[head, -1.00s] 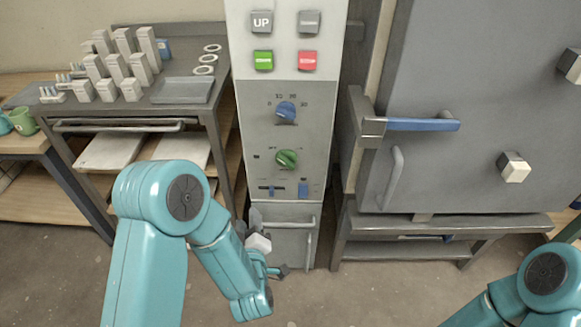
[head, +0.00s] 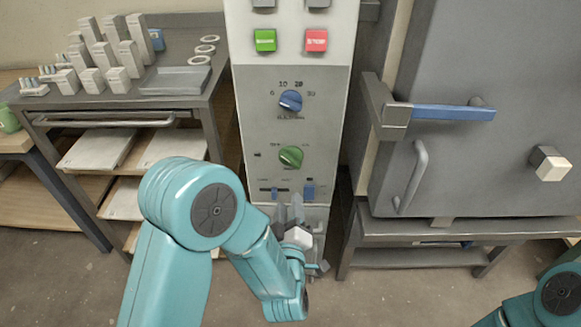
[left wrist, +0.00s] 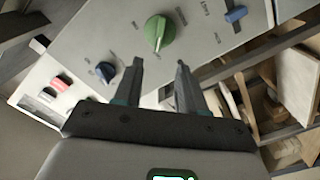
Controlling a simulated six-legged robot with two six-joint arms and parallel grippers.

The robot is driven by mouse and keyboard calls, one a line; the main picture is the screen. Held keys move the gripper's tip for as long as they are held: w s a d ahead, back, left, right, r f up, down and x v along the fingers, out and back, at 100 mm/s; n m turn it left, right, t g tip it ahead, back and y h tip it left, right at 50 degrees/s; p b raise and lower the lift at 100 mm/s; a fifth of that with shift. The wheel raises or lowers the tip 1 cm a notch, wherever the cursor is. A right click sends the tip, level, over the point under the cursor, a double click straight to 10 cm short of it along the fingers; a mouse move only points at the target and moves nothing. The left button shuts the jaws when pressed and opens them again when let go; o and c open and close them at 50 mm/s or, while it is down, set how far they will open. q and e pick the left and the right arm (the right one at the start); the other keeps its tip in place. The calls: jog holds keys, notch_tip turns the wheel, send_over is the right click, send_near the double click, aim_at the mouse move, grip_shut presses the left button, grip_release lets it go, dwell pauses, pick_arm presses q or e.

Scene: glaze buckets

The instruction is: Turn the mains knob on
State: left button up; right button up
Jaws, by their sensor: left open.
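A green knob (head: 291,157) sits on the grey control panel (head: 322,125), below a blue knob (head: 291,101) with numbers around it. The small labels by the green knob are too blurred to read, so I cannot confirm that it is the mains knob. My left gripper (head: 289,207) is open and empty below the green knob, in front of the panel's lower part. In the left wrist view the green knob (left wrist: 159,31) lies just beyond and between the open fingertips (left wrist: 159,64), apart from them. My right gripper is out of view.
Green (head: 265,40) and red (head: 316,40) buttons are above. A kiln-like door with a blue handle (head: 440,112) stands right. A metal bench (head: 150,97) with grey blocks stands left.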

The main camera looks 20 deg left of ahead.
aim_at(291, 163)
pick_arm(q)
jog(key=x, duration=1.3)
jog(key=shift+w+a, duration=0.15)
jog(key=shift+w, duration=0.2)
grip_shut()
